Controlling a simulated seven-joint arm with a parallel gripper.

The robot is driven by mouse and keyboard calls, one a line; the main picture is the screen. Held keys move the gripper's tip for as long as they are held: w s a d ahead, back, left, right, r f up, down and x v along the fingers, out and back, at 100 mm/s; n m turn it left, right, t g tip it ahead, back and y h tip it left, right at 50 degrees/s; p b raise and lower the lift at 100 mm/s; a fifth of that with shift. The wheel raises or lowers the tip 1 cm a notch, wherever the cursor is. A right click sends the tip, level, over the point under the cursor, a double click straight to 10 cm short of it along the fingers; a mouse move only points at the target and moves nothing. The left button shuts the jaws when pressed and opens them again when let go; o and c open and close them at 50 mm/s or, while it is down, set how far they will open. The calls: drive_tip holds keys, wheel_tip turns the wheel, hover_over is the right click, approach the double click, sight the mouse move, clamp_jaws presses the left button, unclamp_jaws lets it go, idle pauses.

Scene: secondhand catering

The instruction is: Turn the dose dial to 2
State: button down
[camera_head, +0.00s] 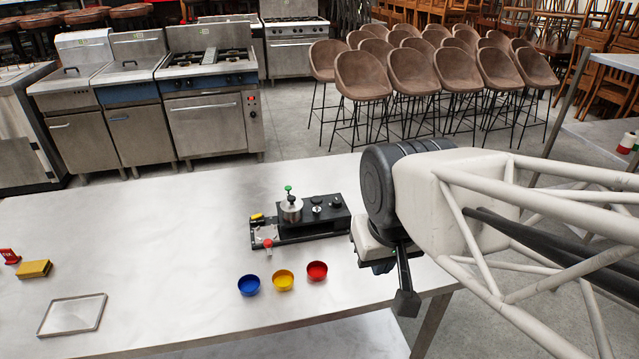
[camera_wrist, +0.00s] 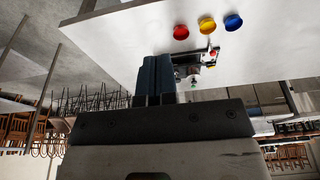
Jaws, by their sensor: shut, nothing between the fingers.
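A black device (camera_head: 322,214) stands on the steel table. It has a metal pot (camera_head: 291,212) with a green-tipped top and small round knobs (camera_head: 317,209) on its upper face. I cannot tell which knob is the dose dial, and no numbers are readable. In the wrist view the device (camera_wrist: 195,60) is partly hidden behind my fingers. My gripper (camera_head: 406,303) is to the right of the device, apart from it, near the table's right front edge. In the wrist view my gripper's fingers (camera_wrist: 154,58) are together and empty.
Blue (camera_head: 249,285), yellow (camera_head: 283,280) and red (camera_head: 317,271) bowls stand in front of the device. A small red-topped item (camera_head: 268,244) is at its front left. A tray (camera_head: 73,314) and a yellow block (camera_head: 35,269) lie far left. The table (camera_head: 150,230) between is clear.

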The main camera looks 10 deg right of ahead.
drive_tip(key=c, duration=1.4)
unclamp_jaws()
drive_tip(key=o, duration=0.5)
drive_tip(key=shift+w+r, duration=0.15)
drive_tip(key=shift+w, duration=0.45)
drive_tip(key=shift+o, duration=0.6)
drive_tip(key=w+d+n, duration=0.1)
drive_tip(key=w+n, duration=0.2)
drive_tip(key=w, duration=0.9)
drive_tip(key=shift+w+d+r+g, duration=0.15)
drive_tip(key=shift+w+g, duration=0.05)
drive_tip(key=shift+g, duration=0.2)
drive_tip(key=w+d+f+n, duration=0.2)
drive_tip(key=w+f, duration=0.3)
drive_tip(key=w, duration=0.5)
drive_tip(key=w+d+f+n+g, duration=0.1)
drive_tip(key=w+f+n, duration=0.2)
drive_tip(key=w, duration=0.8)
drive_tip(key=w+d+f+n, duration=0.2)
drive_tip(key=w+f, duration=0.6)
drive_tip(key=w, duration=0.2)
drive_tip(key=shift+w+d+g, duration=0.15)
drive_tip(key=shift+d+g, duration=0.2)
drive_tip(key=shift+g, duration=0.05)
drive_tip(key=shift+w+d+f+n, duration=0.1)
drive_tip(key=shift+w+f+n, duration=0.3)
